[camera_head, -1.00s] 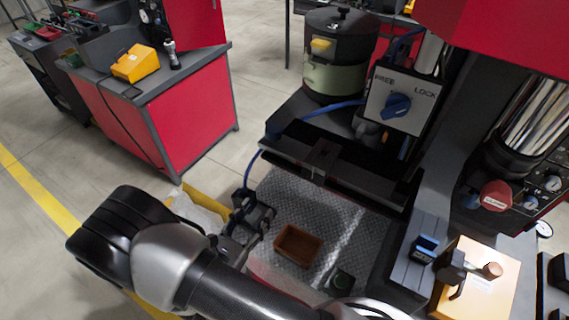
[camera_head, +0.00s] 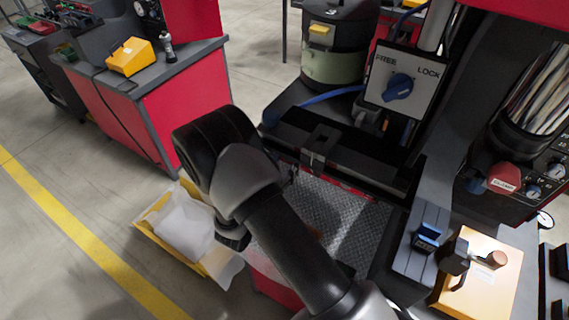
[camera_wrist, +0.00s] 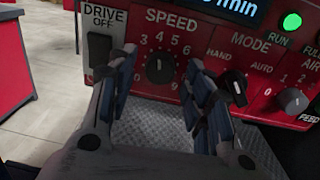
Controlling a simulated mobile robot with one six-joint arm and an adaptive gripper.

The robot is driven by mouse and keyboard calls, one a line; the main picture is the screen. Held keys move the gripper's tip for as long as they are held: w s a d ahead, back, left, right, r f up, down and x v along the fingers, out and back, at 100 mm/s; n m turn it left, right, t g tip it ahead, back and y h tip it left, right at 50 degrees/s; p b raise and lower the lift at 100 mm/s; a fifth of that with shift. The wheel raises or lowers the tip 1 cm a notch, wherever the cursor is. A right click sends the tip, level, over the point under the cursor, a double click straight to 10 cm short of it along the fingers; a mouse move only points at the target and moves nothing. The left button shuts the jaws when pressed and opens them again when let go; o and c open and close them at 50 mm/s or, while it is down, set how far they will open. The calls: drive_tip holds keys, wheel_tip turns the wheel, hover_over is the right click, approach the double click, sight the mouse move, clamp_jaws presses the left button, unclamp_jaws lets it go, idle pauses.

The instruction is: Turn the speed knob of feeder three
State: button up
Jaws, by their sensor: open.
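In the wrist view the speed knob (camera_wrist: 160,67) is a round dark knob with a light pointer mark. It sits on a red panel (camera_wrist: 262,68) under the word SPEED, with numbers around it. My gripper (camera_wrist: 159,73) is open, with one finger to the left of the knob and one to the right. A gap shows between the knob and each finger; how far the tips stand from the panel I cannot tell. In the head view my arm hides the knob and most of my gripper. No feeder number is readable.
To the right of the speed knob are the mode knob (camera_wrist: 235,86), partly behind my right finger, and the air knob (camera_wrist: 293,100). A drive switch (camera_wrist: 103,22) is at upper left. The FREE/LOCK knob (camera_head: 398,87) and a yellow bin (camera_head: 165,246) stand nearby.

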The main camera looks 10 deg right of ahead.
drive_tip(key=shift+w+d, duration=0.1)
drive_tip(key=shift+w, duration=0.05)
drive_tip(key=shift+c, duration=0.2)
drive_tip(key=c, duration=1)
drive_tip(key=shift+c, duration=0.2)
drive_tip(key=m+b, duration=0.2)
drive_tip(key=m, duration=0.1)
drive_tip(key=shift+f+b, duration=0.1)
drive_tip(key=shift+b, duration=0.25)
drive_tip(key=shift+m+b, duration=0.85)
drive_tip(key=shift+m, duration=0.65)
